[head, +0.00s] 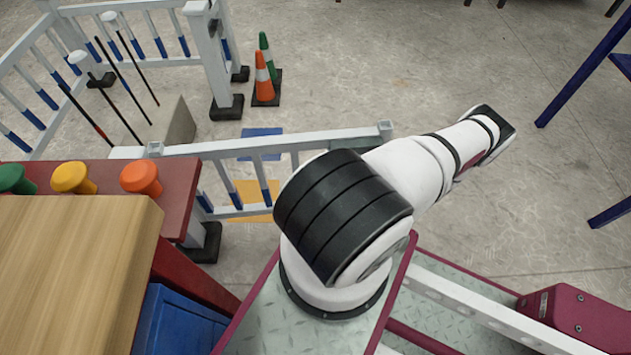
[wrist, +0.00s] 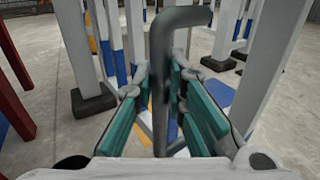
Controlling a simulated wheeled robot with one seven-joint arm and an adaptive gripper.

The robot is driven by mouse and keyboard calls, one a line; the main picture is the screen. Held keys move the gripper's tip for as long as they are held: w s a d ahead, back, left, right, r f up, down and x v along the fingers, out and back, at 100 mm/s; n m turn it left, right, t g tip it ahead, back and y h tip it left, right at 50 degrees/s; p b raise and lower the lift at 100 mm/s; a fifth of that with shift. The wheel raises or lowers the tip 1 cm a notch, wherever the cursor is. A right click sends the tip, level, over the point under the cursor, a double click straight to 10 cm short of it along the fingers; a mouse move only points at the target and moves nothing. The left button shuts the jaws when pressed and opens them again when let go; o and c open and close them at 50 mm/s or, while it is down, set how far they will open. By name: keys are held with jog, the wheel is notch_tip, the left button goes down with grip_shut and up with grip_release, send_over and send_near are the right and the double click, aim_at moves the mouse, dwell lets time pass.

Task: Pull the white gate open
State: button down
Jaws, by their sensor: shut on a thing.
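The white gate (head: 290,140) shows in the head view, with a pale top rail and upright bars with blue lower parts. Its left end is by a post behind the red counter; its right end (head: 386,130) stands out over the floor. My arm hides part of its lower right side. In the wrist view my gripper (wrist: 163,82), with teal finger pads, is shut on a dark grey bent handle (wrist: 160,60) that passes upright between the fingers. White bars with blue lower parts stand behind it. In the head view my gripper is hidden.
A white fence post (head: 213,60) on a black foot stands beyond the gate, with orange and green cones (head: 264,75) beside it. A red counter (head: 180,185) with coloured knobs is at left. Blue posts (head: 590,65) stand at right. Floor right of the gate is clear.

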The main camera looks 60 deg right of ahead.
jog(key=c, duration=1.6)
grip_release()
jog(key=s, duration=1.2)
